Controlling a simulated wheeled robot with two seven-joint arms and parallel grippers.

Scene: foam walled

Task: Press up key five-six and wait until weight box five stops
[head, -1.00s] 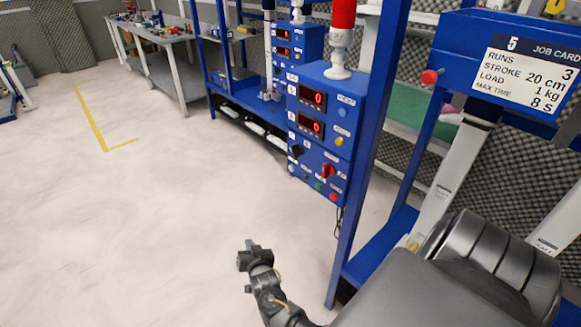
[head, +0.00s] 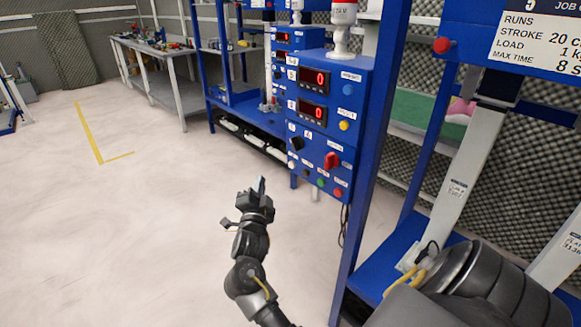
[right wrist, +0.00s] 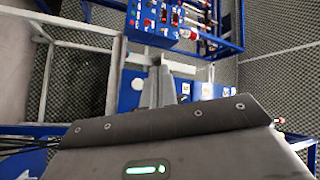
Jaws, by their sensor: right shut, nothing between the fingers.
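The blue control box (head: 325,125) stands at centre right in the head view, with two red displays reading 0. Below them are a black knob (head: 297,144), a red switch (head: 331,160) and small coloured buttons, including a green one (head: 320,182). The key labels are too small to read, so I cannot single out key five-six. A blue control box (right wrist: 155,22) shows at the top of the right wrist view. I cannot identify weight box five.
A blue post (head: 375,150) stands right of the box. The job card (head: 540,40) for station 5 hangs at upper right, above a white slanted strut (head: 465,175). A grey workbench (head: 160,60) is far left. The floor (head: 120,220) is clear.

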